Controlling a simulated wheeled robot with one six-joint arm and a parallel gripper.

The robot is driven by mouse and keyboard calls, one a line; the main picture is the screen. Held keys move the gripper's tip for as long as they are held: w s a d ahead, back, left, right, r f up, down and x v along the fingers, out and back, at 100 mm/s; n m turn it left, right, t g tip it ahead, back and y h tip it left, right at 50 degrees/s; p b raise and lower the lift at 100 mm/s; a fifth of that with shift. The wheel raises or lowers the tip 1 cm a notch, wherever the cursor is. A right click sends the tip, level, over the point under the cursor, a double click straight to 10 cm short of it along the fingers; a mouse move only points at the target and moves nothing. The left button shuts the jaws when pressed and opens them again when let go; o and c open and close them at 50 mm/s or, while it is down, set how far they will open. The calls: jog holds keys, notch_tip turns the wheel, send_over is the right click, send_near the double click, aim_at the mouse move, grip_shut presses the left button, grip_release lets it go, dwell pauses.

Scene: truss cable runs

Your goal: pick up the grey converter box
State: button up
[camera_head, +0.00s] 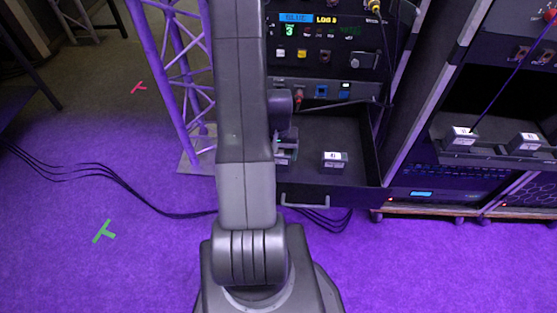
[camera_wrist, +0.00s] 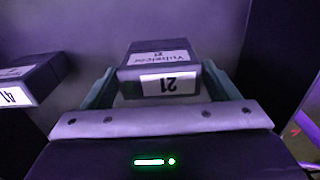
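A grey converter box (camera_wrist: 160,68) with white labels, one reading 21 upside down, sits between the two fingers of my gripper (camera_wrist: 160,82) in the wrist view. The fingers lie close along both its sides; whether they press on it is unclear. In the head view my gripper (camera_head: 285,146) is over the left part of an open black drawer, partly hidden by my arm, and a pale box face (camera_head: 285,157) shows below it. A second similar box (camera_head: 335,160) stands to its right in the drawer. It also shows at the left of the wrist view (camera_wrist: 30,82), labelled 41.
The drawer (camera_head: 333,189) belongs to a rack with lit equipment above. Two more similar boxes (camera_head: 460,137) (camera_head: 524,143) stand on a shelf in the right rack. A lattice truss (camera_head: 180,75) rises left of my arm. Black cables (camera_head: 120,182) cross the purple floor.

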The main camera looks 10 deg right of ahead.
jog(key=c, duration=0.8)
jog(key=shift+r+p, duration=0.7)
jog(key=shift+r, duration=4.35)
